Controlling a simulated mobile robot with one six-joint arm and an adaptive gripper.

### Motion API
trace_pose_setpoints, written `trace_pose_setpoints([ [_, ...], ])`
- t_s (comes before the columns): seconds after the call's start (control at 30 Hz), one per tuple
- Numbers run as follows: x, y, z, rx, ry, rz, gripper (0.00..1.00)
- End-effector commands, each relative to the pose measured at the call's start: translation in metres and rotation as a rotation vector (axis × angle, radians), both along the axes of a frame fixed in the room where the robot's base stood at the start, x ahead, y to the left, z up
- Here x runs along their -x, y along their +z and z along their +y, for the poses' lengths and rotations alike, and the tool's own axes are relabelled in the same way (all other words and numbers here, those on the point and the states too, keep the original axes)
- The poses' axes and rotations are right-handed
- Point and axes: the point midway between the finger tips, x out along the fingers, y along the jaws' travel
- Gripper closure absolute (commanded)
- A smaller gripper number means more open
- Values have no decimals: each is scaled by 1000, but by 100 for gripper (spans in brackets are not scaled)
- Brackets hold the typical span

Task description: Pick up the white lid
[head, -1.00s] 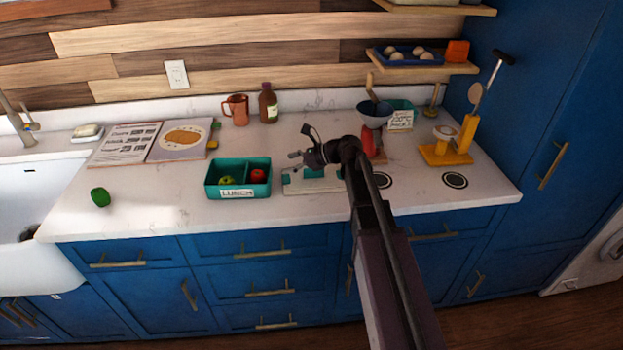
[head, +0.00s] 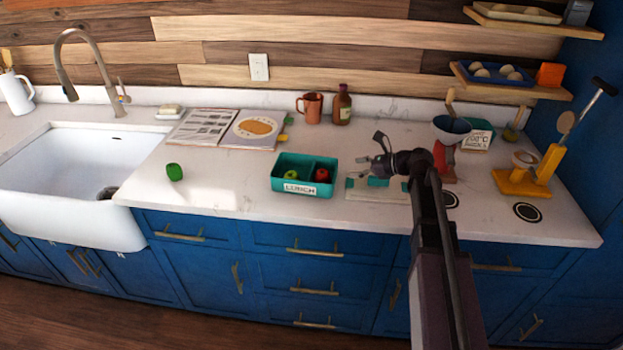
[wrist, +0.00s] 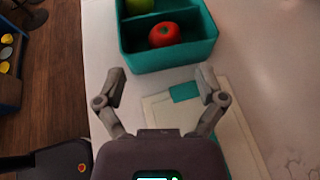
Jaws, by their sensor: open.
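The white lid (head: 362,193) lies flat on the counter just right of the teal lunch box (head: 290,187). It is a pale flat panel with teal clips, and my arm hides part of it in the head view. In the wrist view the lid (wrist: 157,108) lies below my gripper, partly hidden by the right finger and the gripper body. My gripper (wrist: 163,80) is open and empty above the lid's edge, with the lunch box (wrist: 208,50) ahead of the fingertips. In the head view my gripper (head: 374,163) hangs over the lid area.
The lunch box holds a red fruit (wrist: 164,34) and a green fruit (head: 291,174). A red-based scale (head: 445,160) stands right of my arm. The counter left of the lunch box is mostly clear.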

Motion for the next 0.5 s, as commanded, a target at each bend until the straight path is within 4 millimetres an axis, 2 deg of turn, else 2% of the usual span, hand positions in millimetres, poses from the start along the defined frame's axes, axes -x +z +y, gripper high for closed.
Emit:
trace_pose_setpoints([
  [0.03, 0, 0, 0, 0, 0, 0, 26],
  [0.07, 0, 0, 0, 1, 0, 0, 34],
  [0.27, -2, 3, 0, 47, 13, 7, 34],
  [0.5, -8, 9, -2, 228, 59, 33, 34],
])
